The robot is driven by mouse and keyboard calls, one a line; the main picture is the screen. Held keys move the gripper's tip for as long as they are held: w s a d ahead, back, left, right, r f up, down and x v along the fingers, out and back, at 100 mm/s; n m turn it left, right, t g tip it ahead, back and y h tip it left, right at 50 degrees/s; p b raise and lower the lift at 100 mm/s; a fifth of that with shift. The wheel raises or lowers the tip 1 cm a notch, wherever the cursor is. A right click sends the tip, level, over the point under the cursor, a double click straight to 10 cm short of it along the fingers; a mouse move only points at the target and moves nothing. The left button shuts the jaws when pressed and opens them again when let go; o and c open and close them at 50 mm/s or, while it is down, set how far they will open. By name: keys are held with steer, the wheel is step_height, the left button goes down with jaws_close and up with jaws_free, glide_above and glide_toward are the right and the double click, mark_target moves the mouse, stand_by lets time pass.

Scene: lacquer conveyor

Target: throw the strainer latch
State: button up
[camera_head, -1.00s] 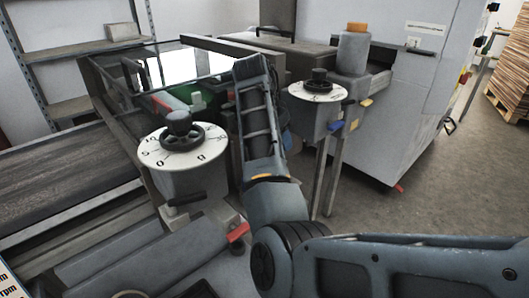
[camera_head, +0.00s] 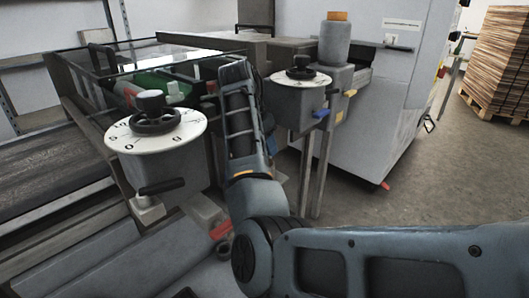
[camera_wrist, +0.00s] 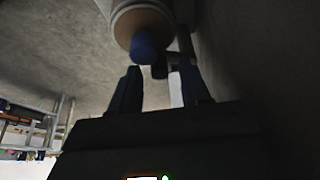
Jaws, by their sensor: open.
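In the wrist view my gripper (camera_wrist: 157,92) is open, with its two dark fingers apart and nothing between them. Just beyond the fingertips is a round housing (camera_wrist: 140,22) with a tan underside and a dark blue knob-like part (camera_wrist: 144,47). A dark bar (camera_wrist: 182,58) sits beside it. The picture is dim, and I cannot tell whether one of these is the strainer latch. I see no contact for sure. In the head view my own arm hides the gripper; a bit of blue (camera_head: 272,145) shows behind the arm.
Two posts carry white dials with black handwheels, one left (camera_head: 155,125) and one right (camera_head: 300,77). A glass-topped frame (camera_head: 130,55) stands behind. A large grey cabinet (camera_head: 385,110) is at right, with open floor (camera_head: 460,180) beyond.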

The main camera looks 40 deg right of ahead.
steer(key=shift+d+f, duration=0.1)
steer(key=shift+c, duration=0.2)
jaws_close()
steer(key=shift+s+p, duration=0.1)
steer(key=shift+p, duration=0.35)
steer(key=shift+s+d+n+t+p, duration=0.1)
steer(key=shift+d+n+t+p, duration=0.2)
steer(key=shift+n+p, duration=0.5)
steer(key=shift+s+d+r+n+p, duration=0.1)
steer(key=shift+d+r+n+p, duration=0.1)
steer(key=shift+n+p, duration=0.6)
steer(key=n+p, duration=0.1)
steer(key=p, duration=0.1)
steer(key=d+n+t+p, duration=0.1)
steer(key=p, duration=0.1)
steer(key=shift+f+n+t, duration=0.2)
steer(key=shift+n+t, duration=0.1)
steer(key=shift+y, duration=0.3)
